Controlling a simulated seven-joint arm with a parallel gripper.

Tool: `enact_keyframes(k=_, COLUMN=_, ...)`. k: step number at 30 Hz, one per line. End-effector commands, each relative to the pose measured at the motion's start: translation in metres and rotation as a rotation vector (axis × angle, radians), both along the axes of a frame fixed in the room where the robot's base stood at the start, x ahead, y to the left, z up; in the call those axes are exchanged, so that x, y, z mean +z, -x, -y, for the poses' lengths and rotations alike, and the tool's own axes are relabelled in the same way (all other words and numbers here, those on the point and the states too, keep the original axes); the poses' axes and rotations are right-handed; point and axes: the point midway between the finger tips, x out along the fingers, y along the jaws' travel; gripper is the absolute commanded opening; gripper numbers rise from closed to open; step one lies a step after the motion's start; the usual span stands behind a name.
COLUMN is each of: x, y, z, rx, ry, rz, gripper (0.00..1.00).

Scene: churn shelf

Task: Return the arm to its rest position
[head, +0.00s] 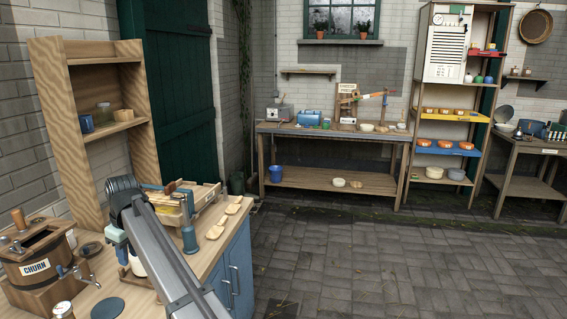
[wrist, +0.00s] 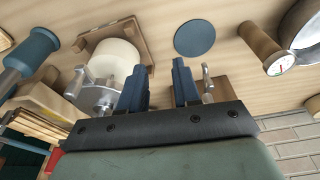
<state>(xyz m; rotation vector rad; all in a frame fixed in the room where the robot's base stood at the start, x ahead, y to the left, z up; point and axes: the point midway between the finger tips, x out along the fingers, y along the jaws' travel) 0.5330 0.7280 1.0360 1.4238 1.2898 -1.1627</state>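In the wrist view the two dark blue fingers of my gripper (wrist: 161,70) stand apart, with nothing between them but bare counter. The gripper hangs above the wooden counter (wrist: 230,85). A white, round-bodied device with a metal crank (wrist: 115,60) on a wooden base lies beside the left finger. A blue disc (wrist: 195,38) lies flat beyond the fingertips. In the head view my grey arm reaches up from the bottom edge over the counter, and its dark end (head: 125,190) is above the white device; the fingers are hard to make out there.
A wooden barrel marked CHURN (head: 35,268) stands at the counter's left. A wooden shelf (head: 75,140) with a blue mug (head: 86,123) rises behind. A wooden press-like box (head: 185,200) and a blue cylinder (head: 190,239) stand close to my arm. The paved floor right of the counter is clear.

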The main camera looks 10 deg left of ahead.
Motion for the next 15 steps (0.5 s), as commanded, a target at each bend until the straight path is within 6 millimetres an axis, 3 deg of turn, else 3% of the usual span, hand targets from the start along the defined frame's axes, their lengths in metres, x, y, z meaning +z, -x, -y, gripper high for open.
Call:
enact_keyframes(k=1, x=-0.008, y=-0.010, z=0.018, rx=0.050, ry=0.002, rz=-0.001, gripper=0.32)
enact_keyframes(k=8, x=-0.059, y=-0.052, z=0.088, rx=0.212, ry=0.012, rz=-0.017, gripper=0.32)
enact_keyframes(k=15, x=-0.142, y=-0.083, z=0.160, rx=0.144, ry=0.049, rz=-0.067, gripper=0.32)
